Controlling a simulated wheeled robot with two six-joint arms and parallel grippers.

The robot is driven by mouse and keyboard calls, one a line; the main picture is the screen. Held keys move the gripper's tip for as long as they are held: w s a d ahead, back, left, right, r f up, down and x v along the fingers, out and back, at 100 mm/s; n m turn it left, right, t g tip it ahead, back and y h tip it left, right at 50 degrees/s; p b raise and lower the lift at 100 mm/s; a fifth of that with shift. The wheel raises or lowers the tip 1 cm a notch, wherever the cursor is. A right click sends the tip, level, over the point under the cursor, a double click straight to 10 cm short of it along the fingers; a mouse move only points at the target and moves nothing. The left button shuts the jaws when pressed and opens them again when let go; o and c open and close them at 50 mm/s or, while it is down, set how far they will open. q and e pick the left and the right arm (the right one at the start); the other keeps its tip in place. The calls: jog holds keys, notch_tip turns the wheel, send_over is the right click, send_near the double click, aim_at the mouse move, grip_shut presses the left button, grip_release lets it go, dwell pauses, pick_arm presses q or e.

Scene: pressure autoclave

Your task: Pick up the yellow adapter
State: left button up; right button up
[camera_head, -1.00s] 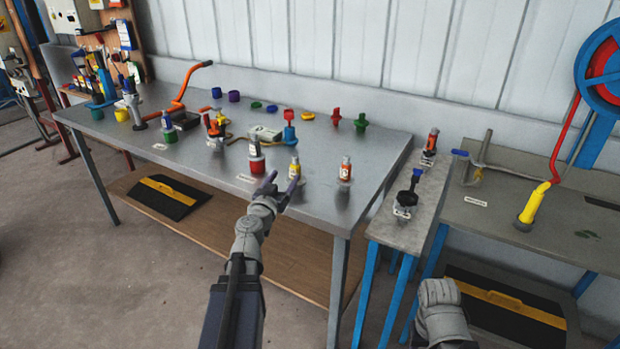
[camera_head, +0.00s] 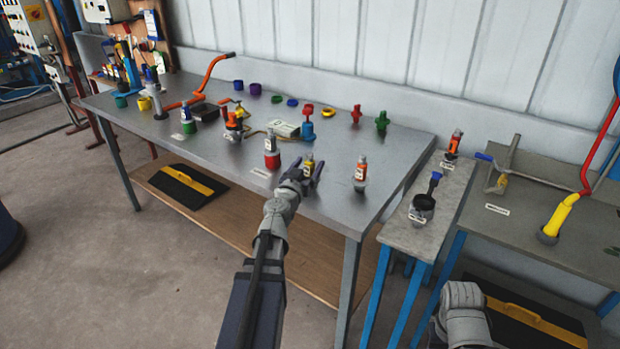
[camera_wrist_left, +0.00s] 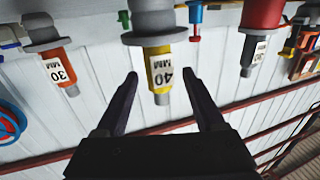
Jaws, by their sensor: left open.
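The yellow adapter (camera_head: 308,162) stands on the metal table near its front edge, partly hidden behind my left gripper (camera_head: 308,173). The left wrist view, which is upside down, shows the yellow adapter (camera_wrist_left: 159,68) with a "40 MM" label and a grey tip. There my left gripper (camera_wrist_left: 160,76) is open and empty, one finger on each side of the adapter's tip in the picture. I cannot tell how far the fingers are from it, and no contact shows. The right arm shows at the lower right; its gripper is not visible.
Several colored caps line the table's back. A narrow bench (camera_head: 412,240) stands to the right.

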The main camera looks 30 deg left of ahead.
pick_arm(q)
jog(key=w, duration=0.2)
jog(key=w+a, duration=0.1)
jog(key=w, duration=0.1)
jog(key=shift+w, duration=0.25)
jog(key=shift+d, duration=0.1)
grip_shut()
dwell(0.4)
